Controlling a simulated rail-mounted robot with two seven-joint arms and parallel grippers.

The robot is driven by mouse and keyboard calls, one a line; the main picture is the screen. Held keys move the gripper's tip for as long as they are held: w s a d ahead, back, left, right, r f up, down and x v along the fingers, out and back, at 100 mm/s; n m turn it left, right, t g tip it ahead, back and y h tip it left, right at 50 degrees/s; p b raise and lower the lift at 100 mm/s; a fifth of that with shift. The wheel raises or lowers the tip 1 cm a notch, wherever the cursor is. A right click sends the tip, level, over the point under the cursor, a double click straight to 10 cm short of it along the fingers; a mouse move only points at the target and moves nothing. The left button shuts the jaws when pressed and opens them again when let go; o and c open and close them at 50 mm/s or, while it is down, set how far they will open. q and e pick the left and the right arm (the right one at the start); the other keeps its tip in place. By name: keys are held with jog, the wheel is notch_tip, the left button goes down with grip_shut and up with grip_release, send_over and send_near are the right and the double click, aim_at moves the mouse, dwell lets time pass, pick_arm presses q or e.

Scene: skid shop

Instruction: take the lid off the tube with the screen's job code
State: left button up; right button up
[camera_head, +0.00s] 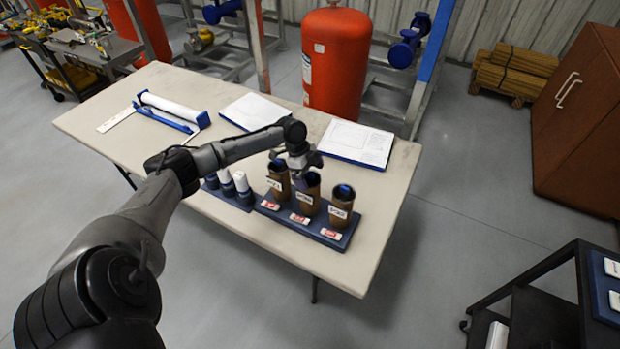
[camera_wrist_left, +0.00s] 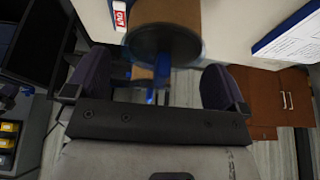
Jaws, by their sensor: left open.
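Three brown tubes stand upright in a row in a navy rack (camera_head: 268,206): a left tube (camera_head: 277,187), a middle tube (camera_head: 305,202) and a right tube (camera_head: 339,215). Each has a white label, too small to read. Their tops look dark with some blue. My left gripper (camera_head: 302,172) is open just above the middle tube, partly hiding its top. In the left wrist view a dark round lid (camera_wrist_left: 163,42) on a brown tube (camera_wrist_left: 168,11) shows just beyond and between the open fingers. The job-code screen is not identifiable, and my right gripper is not in view.
Several white-topped containers (camera_head: 242,182) stand left of the tubes. A paper-topped blue board (camera_head: 358,143) and another sheet (camera_head: 252,112) lie behind. A white roll in a blue holder (camera_head: 172,108) is at the far left. The table's front edge (camera_head: 300,268) is clear.

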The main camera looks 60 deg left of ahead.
aim_at(309, 174)
pick_arm(q)
jog(key=shift+c, duration=0.3)
jog(key=c, duration=0.7)
jog(key=shift+c, duration=0.2)
jog(key=shift+r, duration=0.1)
jog(key=shift+r, duration=0.5)
jog(key=r, duration=0.3)
jog(key=shift+s+d+r, duration=0.15)
jog(key=shift+s+r, duration=0.05)
jog(key=s+d+r+p, duration=0.2)
jog(key=s+d+r, duration=0.4)
jog(key=s+d, duration=0.1)
jog(key=shift+s+d+r, duration=0.2)
jog(key=shift+d+r, duration=0.1)
jog(key=shift+d, duration=0.25)
